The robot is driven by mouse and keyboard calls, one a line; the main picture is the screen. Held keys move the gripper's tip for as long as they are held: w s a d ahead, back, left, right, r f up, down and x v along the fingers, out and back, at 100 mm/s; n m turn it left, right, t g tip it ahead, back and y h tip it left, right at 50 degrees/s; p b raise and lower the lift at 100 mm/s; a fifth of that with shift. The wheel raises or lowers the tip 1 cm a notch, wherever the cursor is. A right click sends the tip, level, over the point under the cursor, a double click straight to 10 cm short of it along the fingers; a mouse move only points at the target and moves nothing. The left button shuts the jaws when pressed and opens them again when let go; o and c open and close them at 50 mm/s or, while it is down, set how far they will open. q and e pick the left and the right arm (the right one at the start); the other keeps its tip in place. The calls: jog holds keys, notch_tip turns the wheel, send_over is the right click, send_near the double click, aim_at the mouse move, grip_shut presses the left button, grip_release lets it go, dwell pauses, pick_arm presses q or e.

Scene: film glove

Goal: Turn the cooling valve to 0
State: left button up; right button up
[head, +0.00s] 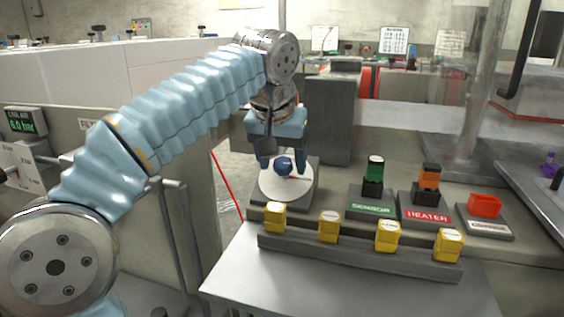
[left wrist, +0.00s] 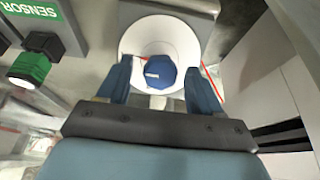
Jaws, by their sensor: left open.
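The cooling valve is a dark blue faceted knob (head: 284,165) on a round white dial (head: 284,189) with a red pointer line, set on a grey block. My left gripper (head: 284,164) points down over the dial with its fingers on either side of the knob. In the left wrist view the knob (left wrist: 160,72) sits between the two blue fingers of my left gripper (left wrist: 161,80), with gaps beside it. The left gripper is open. The dial's numbers cannot be read. My right gripper is not in view.
Right of the dial stand the SENSOR block (head: 373,190), the HEATER block (head: 426,195) and a red piece (head: 484,205) on a grey base. Several yellow blocks sit along a grey rail (head: 355,260) in front. A tall grey box (head: 330,115) stands behind the dial.

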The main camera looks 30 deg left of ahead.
pick_arm(q)
jog(key=shift+c, duration=0.3)
jog(key=c, duration=1)
jog(key=shift+n, duration=0.3)
jog(key=n+p, duration=0.1)
jog(key=n, duration=0.2)
jog(key=shift+a, duration=0.1)
jog(key=n+h, duration=0.1)
jog(key=n, duration=0.3)
jog(key=shift+n+t, duration=0.4)
jog(key=n, duration=0.4)
jog(key=shift+s+a+t, duration=0.1)
jog(key=shift+t, duration=0.2)
jog(key=n, duration=0.5)
jog(key=shift+t, duration=0.3)
jog(key=shift+n, duration=0.3)
